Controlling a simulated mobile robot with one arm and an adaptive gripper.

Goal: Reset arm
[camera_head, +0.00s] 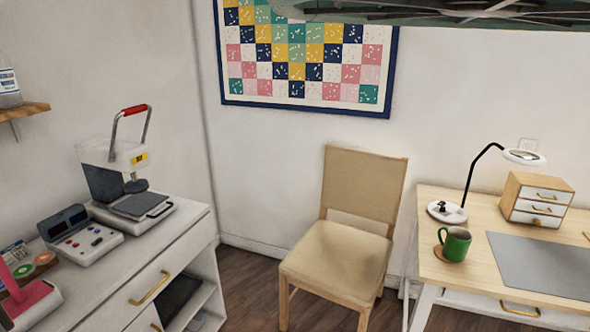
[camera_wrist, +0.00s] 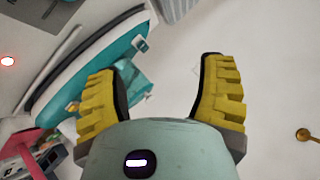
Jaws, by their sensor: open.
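My gripper (camera_wrist: 160,85) shows in the wrist view with its two yellow ribbed fingers spread apart. It is open, and nothing is held between the fingers. Behind the fingers, the wrist view shows a white and teal machine-like thing (camera_wrist: 75,70) at the left and a pale surface at the right. My gripper does not show in the head view.
In the head view, a white cabinet (camera_head: 190,239) at the left bears a heat press (camera_head: 125,160) and a control box (camera_head: 80,236). A wooden chair (camera_head: 340,255) stands mid-picture. A desk (camera_head: 450,277) at the right holds a green mug (camera_head: 455,244), lamp (camera_head: 524,157) and drawer box (camera_head: 536,200).

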